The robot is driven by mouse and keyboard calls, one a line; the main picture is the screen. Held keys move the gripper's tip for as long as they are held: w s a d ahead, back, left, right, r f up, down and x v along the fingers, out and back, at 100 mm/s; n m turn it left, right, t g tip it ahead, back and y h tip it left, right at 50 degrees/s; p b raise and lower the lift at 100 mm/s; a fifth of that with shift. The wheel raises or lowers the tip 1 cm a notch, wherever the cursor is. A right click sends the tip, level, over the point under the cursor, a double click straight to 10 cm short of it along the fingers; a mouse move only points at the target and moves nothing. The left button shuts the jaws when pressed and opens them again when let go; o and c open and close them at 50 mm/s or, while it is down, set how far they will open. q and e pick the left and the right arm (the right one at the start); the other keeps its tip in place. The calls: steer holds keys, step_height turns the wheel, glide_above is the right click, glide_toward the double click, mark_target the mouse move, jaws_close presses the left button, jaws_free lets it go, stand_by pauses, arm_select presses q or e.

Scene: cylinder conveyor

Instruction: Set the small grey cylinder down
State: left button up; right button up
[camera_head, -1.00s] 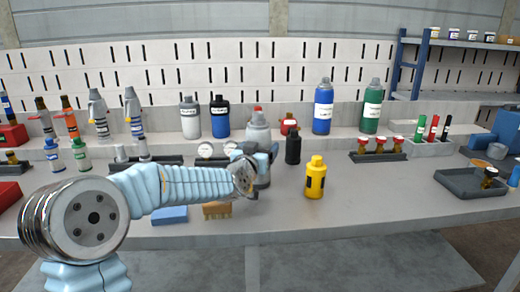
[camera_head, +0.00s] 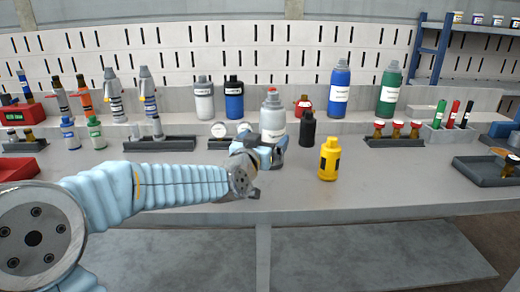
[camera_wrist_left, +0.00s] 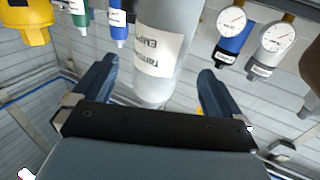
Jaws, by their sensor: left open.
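The small grey cylinder (camera_head: 272,118) is a pale grey bottle with a white label and a red top, standing near the middle of the bench. My left gripper (camera_head: 267,154) is low at its near side, with a blue finger to its right. In the left wrist view the grey cylinder (camera_wrist_left: 160,55) lies between the two spread blue fingers of my left gripper (camera_wrist_left: 150,88), with visible gaps on both sides. The jaws are open. The cylinder's base is partly hidden by the gripper in the head view. My right gripper is not in view.
A black bottle (camera_head: 307,130) stands close to the right of the cylinder, and a yellow bottle (camera_head: 329,160) stands nearer the front. Two gauges stand just left. Blue (camera_head: 339,92) and green (camera_head: 389,92) bottles stand behind. The front right bench (camera_head: 400,185) is clear.

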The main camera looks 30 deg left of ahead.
arm_select(q)
steer(key=s, duration=0.3)
steer(key=m+g+y+b, duration=0.15)
steer(key=m+y, duration=0.35)
steer(key=m, duration=2.7)
glide_toward(275, 129)
steer(key=w, duration=0.2)
steer(key=p+x, duration=0.1)
steer(key=x, duration=0.3)
steer(key=a+x, duration=0.1)
steer(key=x, duration=0.3)
steer(key=shift+s+p, duration=0.1)
steer(key=shift+p, duration=0.3)
steer(key=x, duration=0.2)
steer(key=p+x, duration=0.1)
steer(key=x, duration=0.1)
steer(key=shift+a+f+p, duration=0.1)
steer(key=shift+a+p, duration=0.2)
steer(key=shift+a, duration=0.1)
steer(key=shift+w+a, duration=0.15)
steer(key=shift+w, duration=0.25)
